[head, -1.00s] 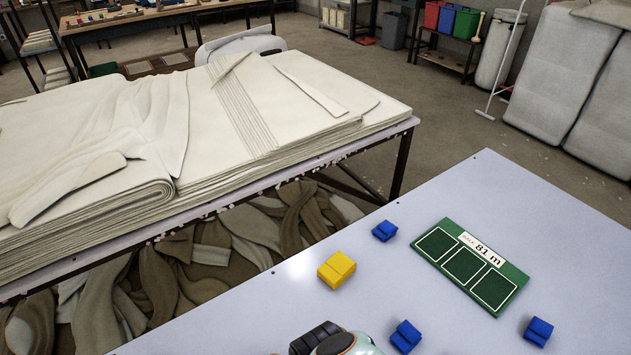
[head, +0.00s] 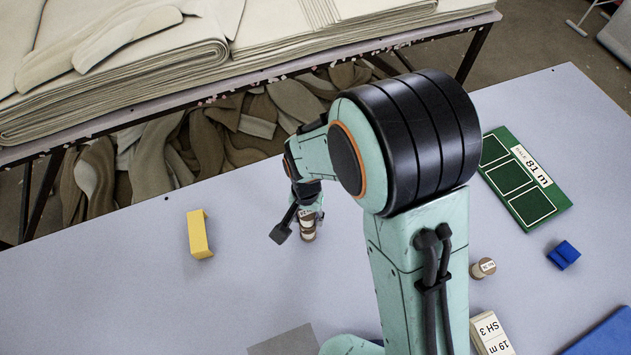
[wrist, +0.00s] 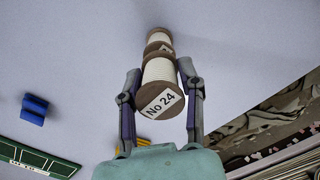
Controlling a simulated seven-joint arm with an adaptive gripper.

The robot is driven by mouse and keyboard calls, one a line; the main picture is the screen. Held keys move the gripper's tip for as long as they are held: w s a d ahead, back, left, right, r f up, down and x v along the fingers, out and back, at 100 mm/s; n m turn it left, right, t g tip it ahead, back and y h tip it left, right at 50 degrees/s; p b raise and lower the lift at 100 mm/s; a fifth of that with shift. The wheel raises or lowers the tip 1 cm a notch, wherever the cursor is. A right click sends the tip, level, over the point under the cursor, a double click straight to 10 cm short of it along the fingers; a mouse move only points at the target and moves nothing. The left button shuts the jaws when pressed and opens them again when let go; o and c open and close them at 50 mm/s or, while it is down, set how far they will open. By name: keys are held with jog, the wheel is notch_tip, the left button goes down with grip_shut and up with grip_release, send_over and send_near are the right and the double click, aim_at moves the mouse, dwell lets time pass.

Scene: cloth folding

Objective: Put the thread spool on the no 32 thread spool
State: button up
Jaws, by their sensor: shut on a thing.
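My gripper (wrist: 160,75) is shut on a thread spool with white thread and brown ends, labelled No 24 (wrist: 161,96), in the wrist view. A second white-and-brown spool (wrist: 158,38) is in line just beyond it; its label is mostly hidden, and I cannot tell whether the two touch. In the head view my gripper (head: 306,205) is low over the table left of my forearm, with spool parts (head: 308,232) under the fingers. Another spool (head: 484,268) stands apart to the right of my arm; its label is too small to read surely.
A yellow block (head: 199,234) lies to the left. A green board marked 81 m (head: 522,180) and a blue block (head: 564,255) lie to the right. A cream block marked 19 m (head: 491,333) is at the lower right. A grey patch (head: 285,342) is at the bottom.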

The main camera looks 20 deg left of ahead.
jog(key=shift+f, duration=0.75)
jog(key=shift+f, duration=0.2)
jog(key=o, duration=1)
jog(key=shift+r, duration=0.1)
